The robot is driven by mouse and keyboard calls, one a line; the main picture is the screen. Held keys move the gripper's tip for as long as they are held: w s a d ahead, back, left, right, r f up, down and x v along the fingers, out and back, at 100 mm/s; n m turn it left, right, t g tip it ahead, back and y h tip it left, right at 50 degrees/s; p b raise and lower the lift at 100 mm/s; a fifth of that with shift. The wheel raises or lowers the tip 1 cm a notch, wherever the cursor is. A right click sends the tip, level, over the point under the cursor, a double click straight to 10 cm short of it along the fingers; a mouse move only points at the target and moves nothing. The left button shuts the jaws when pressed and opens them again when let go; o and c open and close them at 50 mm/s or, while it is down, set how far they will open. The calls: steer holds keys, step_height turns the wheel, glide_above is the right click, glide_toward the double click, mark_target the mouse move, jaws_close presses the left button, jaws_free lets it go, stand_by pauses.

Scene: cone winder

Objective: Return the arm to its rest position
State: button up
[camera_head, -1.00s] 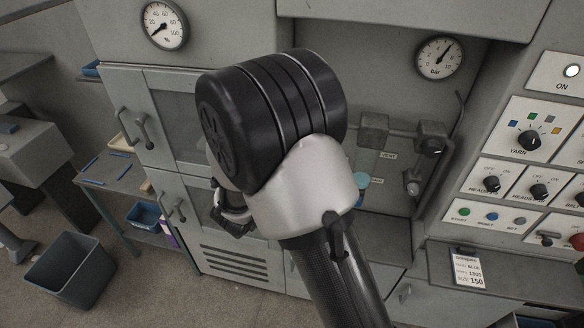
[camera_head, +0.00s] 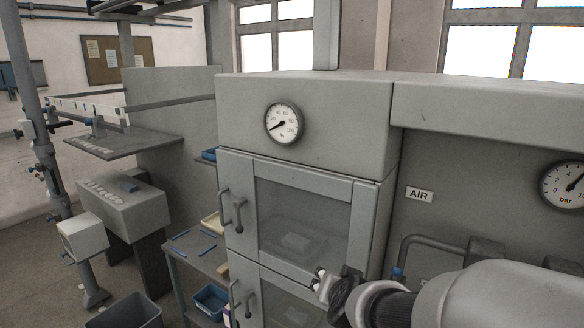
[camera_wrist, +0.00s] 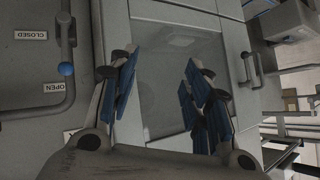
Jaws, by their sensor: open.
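My gripper (camera_head: 324,284) is at the lower middle of the head view, in front of the grey cabinet's glass doors. My arm reaches in from the lower right corner. In the wrist view my gripper (camera_wrist: 160,88) has its two blue-padded fingers wide apart with nothing between them. Behind the fingers lies the cabinet's upper glass door (camera_wrist: 165,60), which is shut in the head view (camera_head: 303,222). I cannot tell how far the fingers are from the glass.
The cabinet handle (camera_head: 238,212) sticks out left of the door. A pipe with a blue-knobbed valve lever (camera_wrist: 66,68) stands beside CLOSED and OPEN labels. A small side table (camera_head: 200,250) with trays and a floor bin (camera_head: 125,312) are at left. A bar gauge (camera_head: 566,186) is at right.

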steer(key=s+d+f+n+g+b, duration=0.1)
steer(key=s+f+g+b, duration=0.1)
steer(key=s, duration=0.7)
steer(key=s+d+f+n+g+b, duration=0.2)
steer(key=s+b, duration=0.1)
steer(key=s, duration=0.6)
steer(key=s+d+f+n+g+b, duration=0.1)
steer(key=s+f+g+b, duration=0.1)
steer(key=s, duration=0.8)
steer(key=shift+d+f+n+b, duration=0.3)
steer(key=shift+d+f+b, duration=0.1)
steer(key=shift+f, duration=0.1)
steer(key=shift+c, duration=0.2)
